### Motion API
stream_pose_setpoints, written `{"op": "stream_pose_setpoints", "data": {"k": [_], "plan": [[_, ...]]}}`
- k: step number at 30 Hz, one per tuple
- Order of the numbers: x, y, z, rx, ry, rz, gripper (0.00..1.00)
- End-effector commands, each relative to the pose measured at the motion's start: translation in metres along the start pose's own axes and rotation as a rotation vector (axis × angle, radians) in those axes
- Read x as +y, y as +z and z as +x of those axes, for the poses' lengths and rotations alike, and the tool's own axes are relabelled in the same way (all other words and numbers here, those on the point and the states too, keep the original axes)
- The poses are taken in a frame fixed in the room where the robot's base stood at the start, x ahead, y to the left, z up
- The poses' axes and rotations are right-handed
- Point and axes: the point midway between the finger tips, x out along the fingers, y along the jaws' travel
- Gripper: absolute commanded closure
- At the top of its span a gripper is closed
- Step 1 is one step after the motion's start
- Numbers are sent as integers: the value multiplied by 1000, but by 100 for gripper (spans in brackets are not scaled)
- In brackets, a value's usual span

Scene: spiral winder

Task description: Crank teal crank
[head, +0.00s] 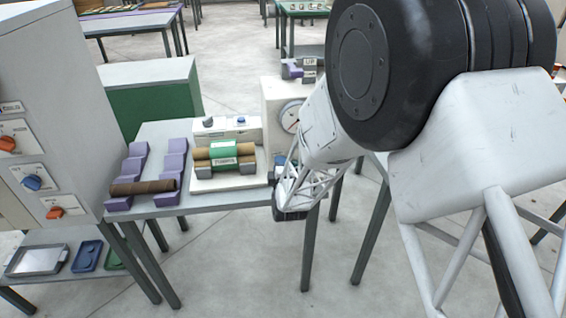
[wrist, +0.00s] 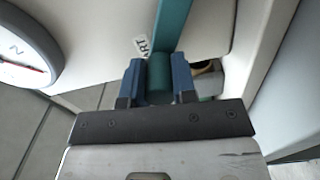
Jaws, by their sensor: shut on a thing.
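In the wrist view, the teal crank's arm (wrist: 172,28) runs from the top edge down to its round teal handle (wrist: 159,78). My gripper (wrist: 158,82) has its two blue fingers on either side of that handle, shut on it. In the head view, my gripper (head: 282,167) is at the right end of the grey table, beside the white machine with the gauge. My own arm covers much of that side, and I cannot make out the crank there.
A white dial (wrist: 25,50) is close to my gripper at the left. On the table, a green-banded roll (head: 223,152) rests on a white base, left of my gripper. A brown roll (head: 143,187) lies on purple supports (head: 175,162). A grey cabinet (head: 50,75) stands at the far left.

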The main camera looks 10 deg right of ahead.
Motion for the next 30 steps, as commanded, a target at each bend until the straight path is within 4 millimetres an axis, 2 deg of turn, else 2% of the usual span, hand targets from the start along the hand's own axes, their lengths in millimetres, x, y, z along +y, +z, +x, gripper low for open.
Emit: {"op": "stream_pose_setpoints", "data": {"k": [9, 24, 25, 30], "plan": [[-10, -4, 0, 0, 1, -151, 100], [-11, -4, 0, 0, 1, -178, 100], [-11, -4, 0, 0, 1, -178, 73], [-12, -4, 0, 0, 1, -178, 49]]}}
